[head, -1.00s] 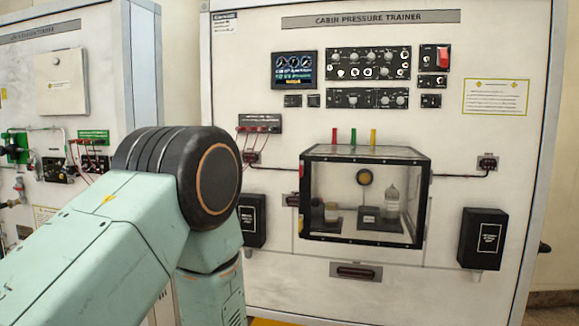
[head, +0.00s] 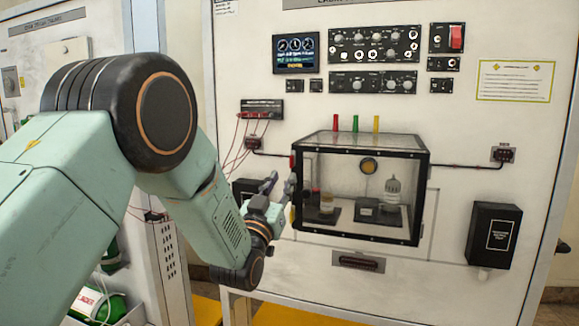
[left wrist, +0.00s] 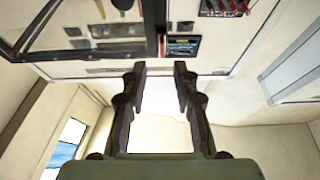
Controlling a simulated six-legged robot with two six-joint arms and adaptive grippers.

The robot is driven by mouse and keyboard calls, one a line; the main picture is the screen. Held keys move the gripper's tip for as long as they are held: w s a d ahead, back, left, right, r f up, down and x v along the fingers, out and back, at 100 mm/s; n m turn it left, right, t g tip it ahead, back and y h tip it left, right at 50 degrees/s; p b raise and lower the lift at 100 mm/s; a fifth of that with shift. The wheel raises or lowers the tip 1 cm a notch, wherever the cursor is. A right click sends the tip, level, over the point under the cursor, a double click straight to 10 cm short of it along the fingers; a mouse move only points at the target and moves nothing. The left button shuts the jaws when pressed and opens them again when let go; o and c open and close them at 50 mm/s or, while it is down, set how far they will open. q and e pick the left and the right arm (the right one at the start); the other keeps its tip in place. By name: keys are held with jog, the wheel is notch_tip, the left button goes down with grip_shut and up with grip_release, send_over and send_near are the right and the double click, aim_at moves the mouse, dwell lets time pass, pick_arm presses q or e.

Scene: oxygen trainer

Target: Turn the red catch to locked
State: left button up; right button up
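The clear box with a black frame (head: 360,238) is mounted on the trainer panel in the head view. A small red part, which looks like the red catch (head: 291,162), shows at its left front edge. A similar red part (left wrist: 162,45) shows on the dark frame in the left wrist view, just beyond the fingertips. My left gripper (head: 282,183) is just left of the box, below the red part. In the left wrist view its two fingers (left wrist: 160,68) are apart with nothing between them. I cannot tell which way the catch is turned. My right gripper is not in view.
Red, green and yellow posts (head: 355,123) stand on the box top. A black holder (head: 494,235) is at the right, and another is partly behind my left gripper. Thin red wires hang from a terminal block (head: 262,109). A second panel stands at the left.

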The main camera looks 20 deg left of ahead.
aim_at(290, 162)
pick_arm(q)
jog(key=p+x, duration=0.1)
jog(key=x, duration=0.5)
jog(key=shift+w+d+f, duration=0.1)
jog(key=shift+w+d, duration=0.1)
jog(key=shift+w, duration=0.05)
jog(key=shift+s+a+r, duration=0.2)
jog(key=shift+a, duration=0.5)
jog(key=shift+w+d+f, duration=0.1)
jog(key=shift+w+d, duration=0.25)
jog(key=shift+d, duration=0.25)
jog(key=c, duration=0.3)
jog(key=shift+s+a, duration=0.15)
jog(key=shift+a, duration=0.3)
grip_shut()
jog(key=shift+d, duration=0.2)
